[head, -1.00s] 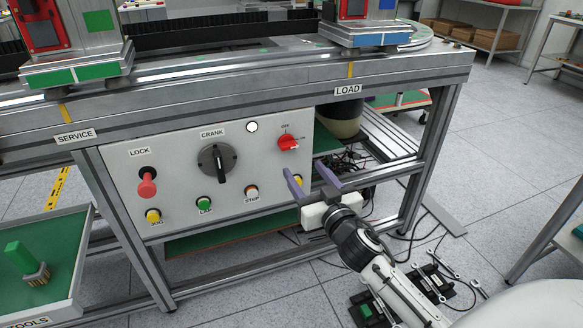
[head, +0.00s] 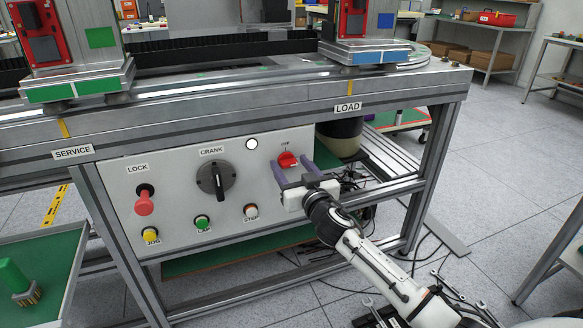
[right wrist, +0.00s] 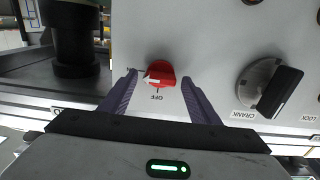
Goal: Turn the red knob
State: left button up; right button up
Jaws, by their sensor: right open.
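The red knob (head: 287,159) is on the upper right of the white control panel, below a small OFF label. My right gripper (head: 291,170) is open in front of the panel, with its two purple fingers on either side of the knob in the head view. In the right wrist view the red knob (right wrist: 160,74) lies between and just beyond the open fingertips (right wrist: 158,78). Its white pointer mark faces left there, and OFF reads upside down below it. I cannot tell whether a finger touches the knob. My left gripper is not in view.
The panel (head: 180,180) also carries a black crank (head: 215,181), a red LOCK knob (head: 145,203), and yellow (head: 150,236), green (head: 202,222) and white-topped (head: 251,211) buttons. A green tray (head: 45,255) stands at left. Frame legs (head: 425,185) bound the right side.

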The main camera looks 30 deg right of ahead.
jog(key=shift+c, duration=0.2)
jog(key=c, duration=1)
